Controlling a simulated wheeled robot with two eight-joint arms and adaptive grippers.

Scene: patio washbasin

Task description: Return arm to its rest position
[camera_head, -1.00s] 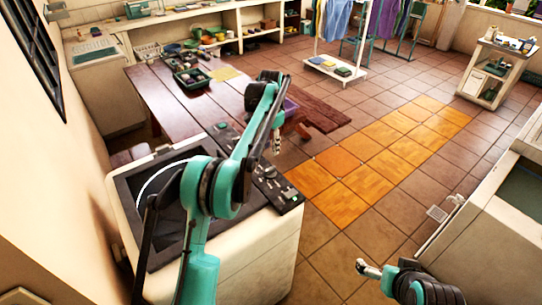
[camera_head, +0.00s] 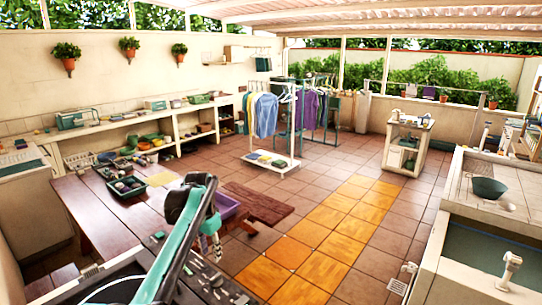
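My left arm reaches in from the bottom left. Its dark and teal wrist bends down to my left gripper (camera_head: 213,246), which is small and points downward. The finger gap is too small to read. My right arm and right gripper are out of view.
The wooden table (camera_head: 93,211) with a tray of items stands behind my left arm, with a bench (camera_head: 258,204) beside it. The tiled floor (camera_head: 335,235) between is clear.

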